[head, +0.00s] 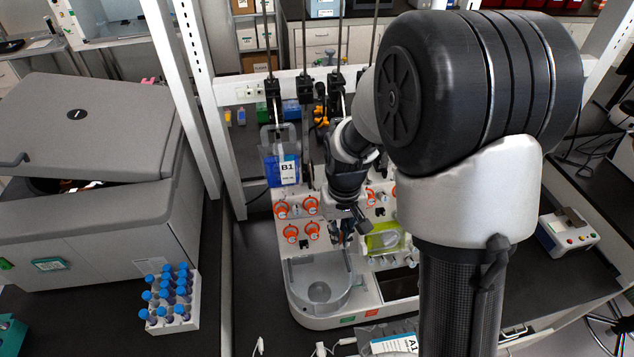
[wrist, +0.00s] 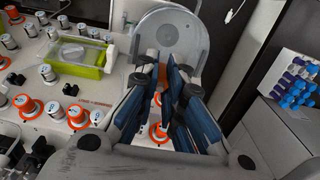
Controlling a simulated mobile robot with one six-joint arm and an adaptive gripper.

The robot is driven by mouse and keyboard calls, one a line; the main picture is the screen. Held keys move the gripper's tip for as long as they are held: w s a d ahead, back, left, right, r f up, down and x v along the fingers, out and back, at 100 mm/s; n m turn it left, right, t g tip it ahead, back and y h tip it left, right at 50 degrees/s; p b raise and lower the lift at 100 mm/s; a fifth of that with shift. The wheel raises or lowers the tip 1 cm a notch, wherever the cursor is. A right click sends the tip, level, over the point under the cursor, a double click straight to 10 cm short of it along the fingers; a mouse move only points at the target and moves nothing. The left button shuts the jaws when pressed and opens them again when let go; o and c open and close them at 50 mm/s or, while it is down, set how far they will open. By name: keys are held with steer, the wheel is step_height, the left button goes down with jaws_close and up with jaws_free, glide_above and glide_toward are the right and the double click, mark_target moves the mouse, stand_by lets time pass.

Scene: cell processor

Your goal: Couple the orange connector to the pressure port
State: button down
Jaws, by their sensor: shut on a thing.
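My gripper (head: 343,233) is in front of the white cell processor's panel, above its front deck. In the wrist view my gripper (wrist: 164,72) has its blue finger pads close together around a small orange piece, the orange connector (wrist: 163,74). Only part of the connector shows between the pads; its lower end is hidden. In the head view the connector cannot be made out against the fingers. The cell processor (head: 322,318) carries several orange knobs and white round fittings on its panel. I cannot tell which fitting is the pressure port.
A round clear-walled basin (head: 318,291) lies beneath and left of my gripper. A green-framed cassette (head: 384,238) sits close to its right. Bag B1 (head: 281,168) hangs at the upper left. A rack of blue-capped tubes (head: 171,321) and a grey centrifuge (head: 90,240) stand left.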

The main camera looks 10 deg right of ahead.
steer(key=w+f+b, duration=0.1)
steer(key=f+b, duration=0.5)
steer(key=b, duration=0.1)
steer(key=w+f+b, duration=0.1)
steer(key=f+b, duration=0.5)
steer(key=b, duration=0.2)
steer(key=w+f+b, duration=0.2)
steer(key=f+b, duration=0.4)
steer(key=b, duration=0.2)
steer(key=shift+w, duration=0.1)
